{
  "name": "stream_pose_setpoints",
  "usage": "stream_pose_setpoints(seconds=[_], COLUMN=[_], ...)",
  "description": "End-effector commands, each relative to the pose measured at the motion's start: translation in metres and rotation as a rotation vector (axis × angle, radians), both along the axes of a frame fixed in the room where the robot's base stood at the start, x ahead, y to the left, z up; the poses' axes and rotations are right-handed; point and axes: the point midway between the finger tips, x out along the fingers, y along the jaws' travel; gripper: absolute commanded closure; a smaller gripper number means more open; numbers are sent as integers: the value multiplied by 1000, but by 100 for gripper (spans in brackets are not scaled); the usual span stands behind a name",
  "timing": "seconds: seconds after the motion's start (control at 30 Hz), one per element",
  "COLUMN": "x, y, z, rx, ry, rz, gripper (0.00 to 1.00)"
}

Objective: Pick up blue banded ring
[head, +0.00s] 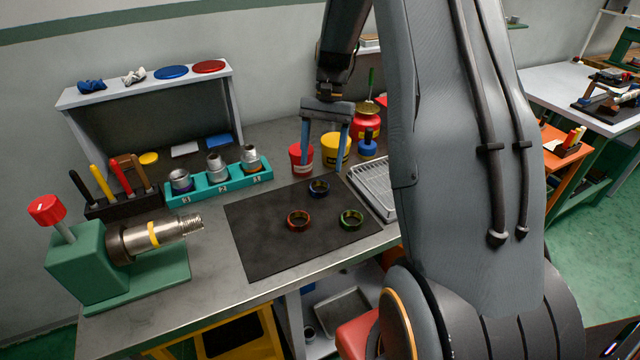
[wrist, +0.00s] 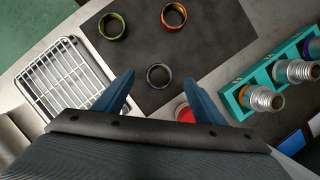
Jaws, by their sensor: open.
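The blue banded ring (head: 319,187) lies flat on the dark mat (head: 262,254), at its back edge. In the wrist view the ring (wrist: 159,76) is dark with a bluish rim and sits ahead of the fingertips, between their lines. My gripper (head: 325,140) is open and empty, above and behind the ring in the head view. Its two blue fingers also show in the wrist view (wrist: 160,84). A red banded ring (head: 298,220) and a green banded ring (head: 351,218) lie on the mat nearer the front.
A wire rack (head: 372,190) stands right of the mat. A teal holder (head: 218,188) with several pipe fittings stands behind left. Red (head: 300,158) and yellow (head: 335,151) pots stand close behind my gripper. A green vise (head: 85,262) holds a threaded pipe at left.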

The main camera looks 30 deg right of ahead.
Motion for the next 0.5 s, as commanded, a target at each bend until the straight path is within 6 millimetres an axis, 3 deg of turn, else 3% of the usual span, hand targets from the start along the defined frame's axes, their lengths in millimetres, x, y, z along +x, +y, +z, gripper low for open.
stream_pose_setpoints(seconds=[0.17, 0.5], x=[12, 6], y=[-14, -6], z=[-2, -29], rx=[23, 26], ry=[39, 44], rz=[-65, -70], gripper=[36, 36])
